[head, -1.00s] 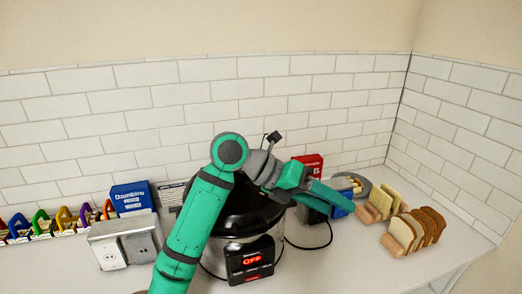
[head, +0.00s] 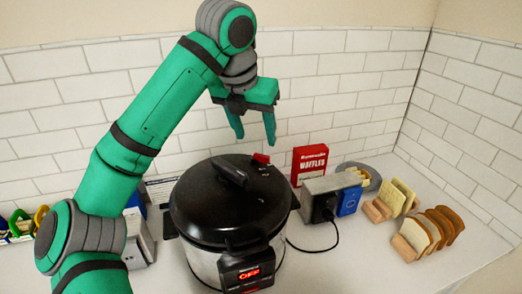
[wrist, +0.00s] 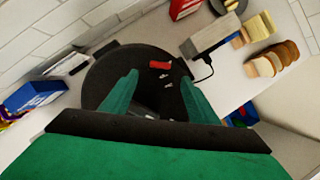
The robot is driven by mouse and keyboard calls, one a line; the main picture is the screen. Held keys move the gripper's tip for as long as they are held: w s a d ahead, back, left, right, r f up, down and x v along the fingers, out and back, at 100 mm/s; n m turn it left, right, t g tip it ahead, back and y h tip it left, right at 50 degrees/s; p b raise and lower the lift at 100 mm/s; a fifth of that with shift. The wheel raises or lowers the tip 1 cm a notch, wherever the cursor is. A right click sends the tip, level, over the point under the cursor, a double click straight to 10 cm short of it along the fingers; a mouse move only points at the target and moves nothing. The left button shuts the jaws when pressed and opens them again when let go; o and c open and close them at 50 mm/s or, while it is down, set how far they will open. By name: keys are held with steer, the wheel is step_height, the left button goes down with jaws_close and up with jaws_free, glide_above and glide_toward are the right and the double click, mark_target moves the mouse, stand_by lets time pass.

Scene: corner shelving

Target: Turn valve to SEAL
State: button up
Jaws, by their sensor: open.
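A black pressure cooker (head: 228,207) with a dark lid and a steel body stands on the counter. Its small red valve (head: 261,158) sits on the back right of the lid. The valve also shows in the wrist view (wrist: 159,65), between and beyond my fingers. My gripper (head: 255,138) is open and empty, above the back of the lid with its fingers pointing down, apart from the valve. In the wrist view the two green fingers (wrist: 160,85) are spread over the lid. The cooker's front display (head: 248,274) is lit red. The valve's label is too small to read.
A grey outlet box (head: 318,196) with a plugged black cord stands right of the cooker. Bread slices in holders (head: 428,232) are at the right. A tiled wall (head: 340,90) closes the back.

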mark_target(262, 156)
steer(key=x, duration=0.6)
steer(key=shift+w+d+f, duration=0.1)
steer(key=shift+w, duration=0.05)
steer(key=shift+w+f, duration=0.15)
steer(key=shift+f, duration=0.55)
steer(key=shift+w+f, duration=0.1)
steer(key=shift+f, duration=0.15)
steer(key=shift+d, duration=0.15)
steer(key=shift+c, duration=0.6)
steer(key=c, duration=0.8)
